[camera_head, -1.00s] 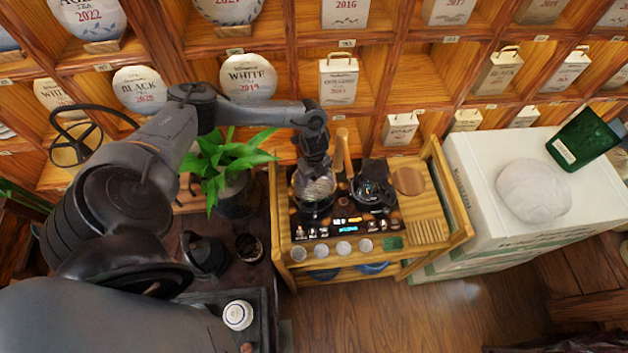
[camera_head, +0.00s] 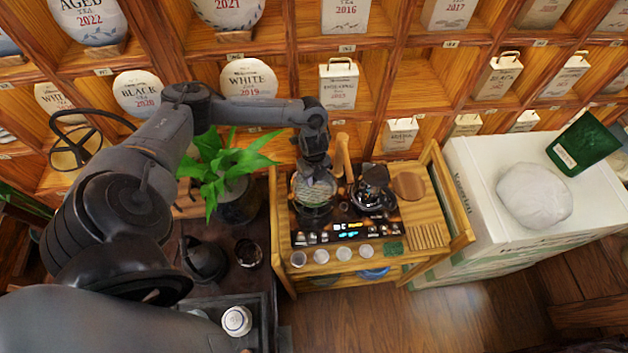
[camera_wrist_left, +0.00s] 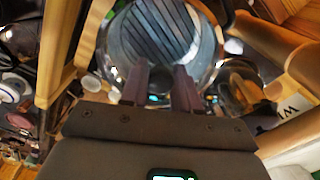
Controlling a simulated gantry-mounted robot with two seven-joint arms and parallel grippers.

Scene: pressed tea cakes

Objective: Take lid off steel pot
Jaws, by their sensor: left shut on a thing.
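The steel pot (camera_head: 312,210) stands on the left side of the stove panel on the wooden tea cart. Its round, shiny lid (camera_head: 314,189) shows beneath my left gripper (camera_head: 316,172). In the left wrist view the lid (camera_wrist_left: 150,35) is a large reflective disc just beyond my fingers. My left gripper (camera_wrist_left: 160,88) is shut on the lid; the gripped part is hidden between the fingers. I cannot tell whether the lid touches the pot's rim. My right gripper is out of view.
A dark kettle (camera_head: 372,188) stands close to the right of the pot. An upright wooden handle (camera_head: 343,155) rises between them. Several small cups (camera_head: 321,256) line the cart's front. A leafy plant (camera_head: 228,165) is at left; shelves (camera_head: 420,75) stand behind.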

